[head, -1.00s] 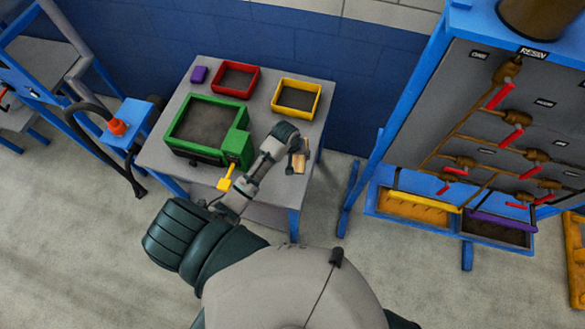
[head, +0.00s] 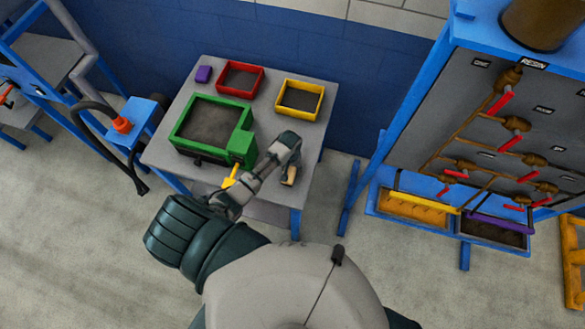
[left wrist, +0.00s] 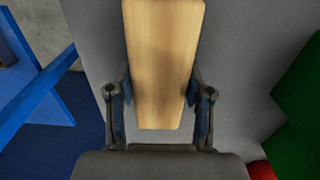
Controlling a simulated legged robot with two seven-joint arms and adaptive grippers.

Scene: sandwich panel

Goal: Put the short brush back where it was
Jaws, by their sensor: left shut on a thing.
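The short brush shows as a pale wooden handle (left wrist: 162,60) between my left gripper's fingers in the left wrist view. In the head view the handle is a small tan piece (head: 290,175) at the right front part of the grey table (head: 305,135). My left gripper (head: 291,160) is shut on the handle, with one finger on each side. The bristles are hidden, and I cannot tell whether the brush touches the table. My right gripper is not in view.
A green box (head: 241,146) stands on the table left of my left gripper. A red tray (head: 261,80), a yellow tray (head: 322,103) and a purple block (head: 203,74) sit toward the back. A blue-framed resin panel (head: 440,115) stands to the right. Table space around the brush looks clear.

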